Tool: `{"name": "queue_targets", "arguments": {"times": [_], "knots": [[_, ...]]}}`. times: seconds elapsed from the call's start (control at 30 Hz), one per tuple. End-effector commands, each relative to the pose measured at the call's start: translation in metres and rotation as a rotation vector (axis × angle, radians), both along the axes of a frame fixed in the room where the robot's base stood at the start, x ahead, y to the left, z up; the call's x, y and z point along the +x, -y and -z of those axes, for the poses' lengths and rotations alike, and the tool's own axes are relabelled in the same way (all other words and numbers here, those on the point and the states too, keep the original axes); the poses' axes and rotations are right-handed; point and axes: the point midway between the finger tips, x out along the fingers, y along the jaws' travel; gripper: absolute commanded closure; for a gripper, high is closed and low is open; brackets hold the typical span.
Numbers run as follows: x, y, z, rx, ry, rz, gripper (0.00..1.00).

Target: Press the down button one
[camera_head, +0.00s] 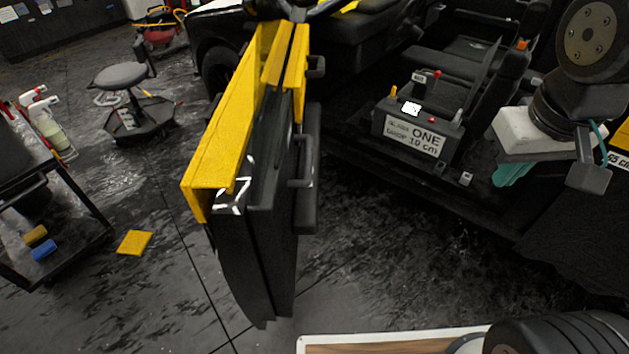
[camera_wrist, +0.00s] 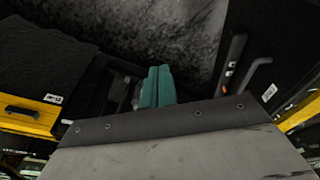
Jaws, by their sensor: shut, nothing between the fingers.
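A black control box (camera_head: 382,125) sits in the open doorway of the yellow and black vehicle. Its front label (camera_head: 415,137) reads "ONE" and "10 cm". On its top are a red button (camera_head: 432,119), a white label and small posts. I cannot tell which part is the down button. My gripper (camera_head: 512,174) has teal fingers, shut and empty. It is to the right of the box, apart from it in the picture, below my white wrist part. The fingers also show in the wrist view (camera_wrist: 157,87), pointing away from the camera. The box is not clearly seen there.
An open yellow and black door (camera_head: 235,120) stands left of the doorway. A small grey switch-like piece (camera_head: 466,178) is on the sill near my gripper. A stool (camera_head: 125,75), a dark cart (camera_head: 70,185) and a yellow pad (camera_head: 134,242) are at left.

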Motion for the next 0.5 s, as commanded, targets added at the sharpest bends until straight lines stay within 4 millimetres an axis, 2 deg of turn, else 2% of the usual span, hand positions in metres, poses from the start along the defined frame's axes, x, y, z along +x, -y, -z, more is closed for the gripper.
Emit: {"name": "queue_targets", "arguments": {"times": [0.1, 0.27, 0.4, 0.5], "knots": [[0.060, 0.007, 0.022, -0.062, 0.089, -0.061, 1.00], [0.143, 0.006, 0.055, -0.121, 0.248, -0.193, 1.00], [0.203, -0.010, 0.092, -0.125, 0.385, -0.335, 1.00], [0.237, -0.030, 0.121, -0.095, 0.481, -0.441, 1.00]]}}
